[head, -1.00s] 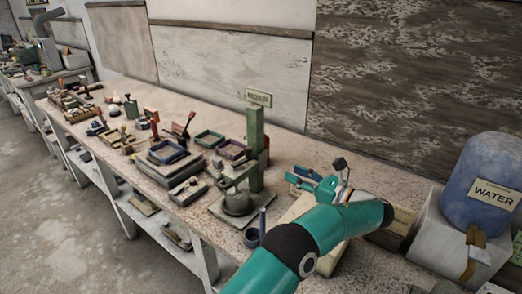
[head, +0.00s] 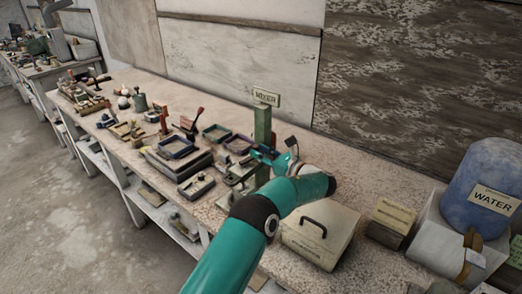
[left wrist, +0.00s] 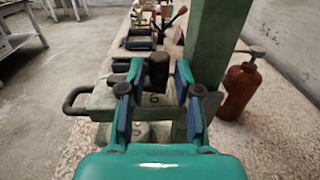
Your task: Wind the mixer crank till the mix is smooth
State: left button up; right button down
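The mixer is a green post (head: 263,128) on the bench under a "MIXER" sign (head: 266,97). In the left wrist view the post (left wrist: 212,45) rises on the right, beside a pale green block and a dark bent handle (left wrist: 75,100). An upright dark knob (left wrist: 158,70) stands there, seen between my fingertips. My left gripper (left wrist: 158,82) is open, its blue-padded fingers apart; I cannot tell whether they touch the knob. In the head view the left gripper (head: 264,157) is at the post, and my arm hides part of the mixer. The mix is not visible. My right gripper is not in view.
A cream box (head: 318,236) with a black handle sits right of my left arm. A blue water barrel (head: 490,182) stands further right. Trays (head: 176,147) and tools crowd the bench to the left.

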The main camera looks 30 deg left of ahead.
pick_arm(q)
jog(key=shift+a, duration=0.2)
grip_shut()
jog(key=shift+w+g, duration=0.15)
jog(key=shift+g, duration=0.25)
jog(key=shift+w+a+r+n+g, duration=0.1)
jog(key=shift+w+a+n+g, duration=0.05)
jog(key=shift+n+g, duration=0.2)
jog(key=shift+a+n+g, duration=0.15)
jog(key=shift+n+g, duration=0.2)
jog(key=shift+g, duration=0.2)
